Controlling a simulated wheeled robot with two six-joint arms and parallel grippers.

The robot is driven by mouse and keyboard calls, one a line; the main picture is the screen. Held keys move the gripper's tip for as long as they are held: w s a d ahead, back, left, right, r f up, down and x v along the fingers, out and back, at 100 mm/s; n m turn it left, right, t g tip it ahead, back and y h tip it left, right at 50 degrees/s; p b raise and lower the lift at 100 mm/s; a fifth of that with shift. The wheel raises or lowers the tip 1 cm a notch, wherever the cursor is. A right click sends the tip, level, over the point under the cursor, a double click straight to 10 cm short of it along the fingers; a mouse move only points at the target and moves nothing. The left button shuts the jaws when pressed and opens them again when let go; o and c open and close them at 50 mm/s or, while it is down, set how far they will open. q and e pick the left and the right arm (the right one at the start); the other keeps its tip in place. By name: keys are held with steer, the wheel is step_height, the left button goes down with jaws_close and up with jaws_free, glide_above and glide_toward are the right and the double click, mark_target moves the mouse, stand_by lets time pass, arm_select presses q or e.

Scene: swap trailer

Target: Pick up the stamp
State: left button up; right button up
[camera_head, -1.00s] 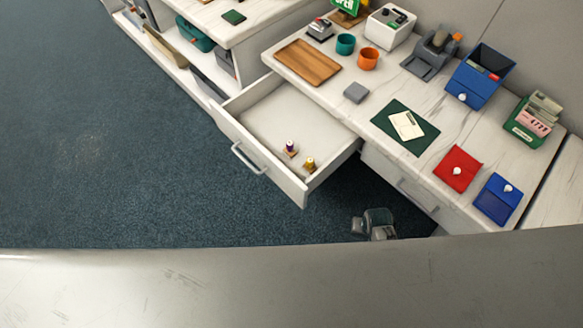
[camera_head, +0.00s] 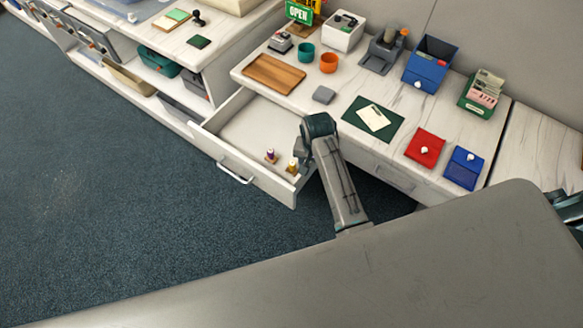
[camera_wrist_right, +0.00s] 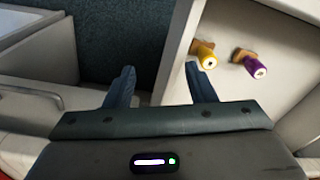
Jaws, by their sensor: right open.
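One has a purple handle (camera_head: 270,155) and the other a yellow handle (camera_head: 292,165); both have brown bases. In the right wrist view, the yellow stamp (camera_wrist_right: 206,55) and the purple stamp (camera_wrist_right: 254,66) lie beyond and right of my fingers. My right gripper (camera_wrist_right: 161,82) is open and empty, its fingers either side of the drawer wall in that view. In the head view, my right gripper (camera_head: 303,154) is at the drawer's right side, its fingers mostly hidden. A dark-handled stamp (camera_head: 198,18) stands on the back counter.
The drawer's raised front wall (camera_head: 245,178) borders the stamps. The drawer's middle is clear.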

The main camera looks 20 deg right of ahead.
steer(key=r+m, duration=0.1)
steer(key=r, duration=0.1)
glide_above(292, 163)
steer(key=shift+w+d+f+g, duration=0.15)
steer(key=shift+d+g, duration=0.05)
steer(key=shift+g, duration=0.2)
steer(key=shift+w+a+f+m, duration=0.15)
steer(key=shift+w+m, duration=0.05)
steer(key=shift+m, duration=0.1)
step_height(292, 163, down, 5)
steer(key=shift+f, duration=0.1)
steer(key=shift+s+f+p, duration=0.15)
steer(key=shift+f+p, duration=0.2)
steer(key=shift+f, duration=1)
steer(key=shift+s+f+p, duration=0.15)
steer(key=shift+f+p, duration=0.15)
steer(key=shift+f, duration=1)
steer(key=c, duration=0.8)
